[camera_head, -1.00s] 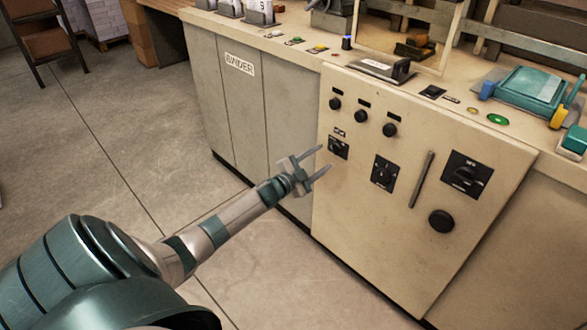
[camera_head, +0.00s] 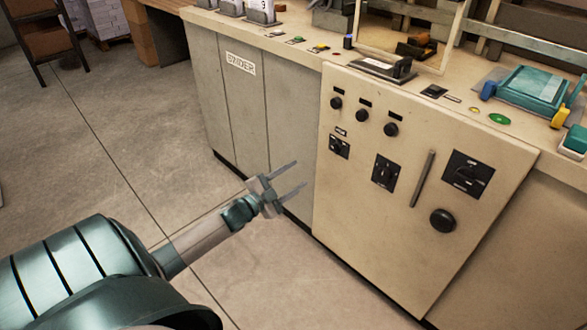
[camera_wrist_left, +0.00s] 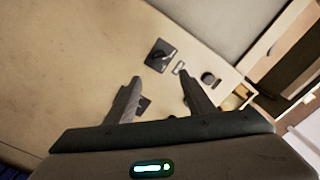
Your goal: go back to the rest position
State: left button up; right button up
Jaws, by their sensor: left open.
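My left gripper (camera_head: 291,178) is open and empty in the head view. It is in front of the grey lower cabinet doors, left of the cream control panel (camera_head: 400,250), and apart from both. In the left wrist view its two fingers (camera_wrist_left: 158,98) stand apart with nothing between them. Beyond them the cream panel shows with a black switch (camera_wrist_left: 160,55). My right gripper is not in view.
The panel carries several black knobs (camera_head: 390,129), switches (camera_head: 385,172) and a vertical handle (camera_head: 422,178). The machine labelled BINDER (camera_head: 240,63) has a cream worktop (camera_head: 300,46) with buttons and a teal device (camera_head: 530,90). Open floor (camera_head: 130,140) lies left; a shelf (camera_head: 45,38) stands farther back.

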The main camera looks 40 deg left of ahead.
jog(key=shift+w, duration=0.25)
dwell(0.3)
pick_arm(q)
jog(key=s+d+f+n+g+p, duration=0.15)
jog(key=s+d+f, duration=0.25)
jog(key=f, duration=0.4)
jog(key=s+d+f+n+g+y, duration=0.1)
jog(key=s+d+f+n+g, duration=0.25)
jog(key=f, duration=0.55)
jog(key=s+d+f+g+p, duration=0.1)
jog(key=s+d+f, duration=0.3)
jog(key=s+f, duration=0.3)
jog(key=s+d+f+n+g, duration=0.1)
jog(key=s+d+f+g, duration=0.2)
jog(key=s+d+f, duration=0.5)
jog(key=s+d+f+n+g+h+p, duration=0.1)
jog(key=s+d+f+n+g, duration=0.1)
jog(key=s+d+f, duration=0.5)
jog(key=s+d+g, duration=0.1)
jog(key=s+d, duration=0.3)
jog(key=shift+s+d+f+g+p, duration=0.3)
jog(key=shift+d+f, duration=0.1)
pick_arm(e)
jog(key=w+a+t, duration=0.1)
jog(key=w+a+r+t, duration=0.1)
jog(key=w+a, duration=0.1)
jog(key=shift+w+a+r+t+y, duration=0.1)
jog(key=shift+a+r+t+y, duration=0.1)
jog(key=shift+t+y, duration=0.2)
